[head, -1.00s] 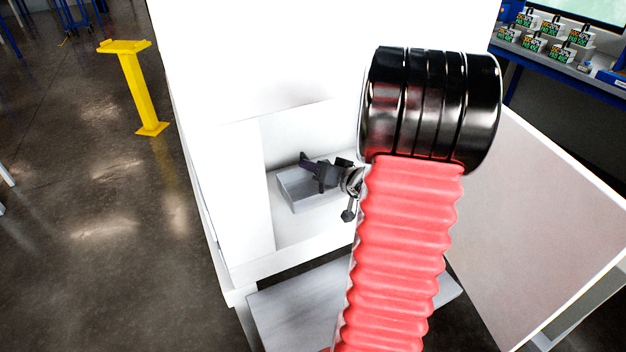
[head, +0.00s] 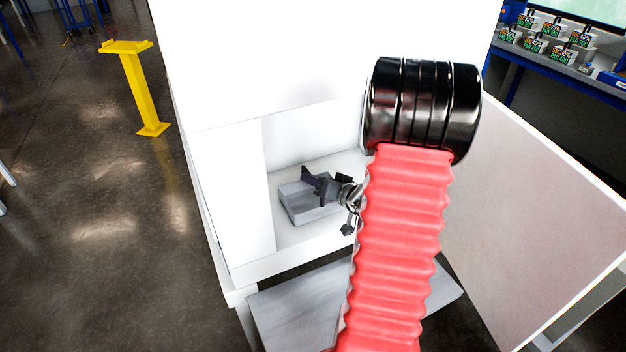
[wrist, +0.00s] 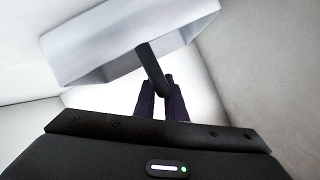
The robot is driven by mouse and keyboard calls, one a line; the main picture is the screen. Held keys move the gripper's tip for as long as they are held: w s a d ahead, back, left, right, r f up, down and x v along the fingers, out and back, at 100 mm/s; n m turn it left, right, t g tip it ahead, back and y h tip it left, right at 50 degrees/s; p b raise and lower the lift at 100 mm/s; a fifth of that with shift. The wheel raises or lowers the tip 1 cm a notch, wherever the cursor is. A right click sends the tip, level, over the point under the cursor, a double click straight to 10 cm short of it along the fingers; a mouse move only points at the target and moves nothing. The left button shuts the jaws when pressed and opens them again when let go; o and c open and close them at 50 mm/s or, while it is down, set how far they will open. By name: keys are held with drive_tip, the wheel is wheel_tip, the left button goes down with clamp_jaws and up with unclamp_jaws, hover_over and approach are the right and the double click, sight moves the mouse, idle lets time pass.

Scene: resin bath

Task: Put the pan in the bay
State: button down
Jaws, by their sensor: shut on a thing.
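The pan (head: 299,208) is a shallow, light grey box in the white bay (head: 318,168). Part of the pan is hidden behind my gripper.
A white wall panel (head: 242,190) stands left of the bay opening. An open door (head: 540,220) hangs at the right, and a grey board (head: 300,310) lies below the opening. A yellow post (head: 139,90) stands away on the left floor.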

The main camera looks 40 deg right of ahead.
drive_tip(key=c, duration=1.8)
unclamp_jaws()
drive_tip(key=shift+f, duration=0.1)
drive_tip(key=v, duration=1.2)
drive_tip(key=shift+d, duration=0.1)
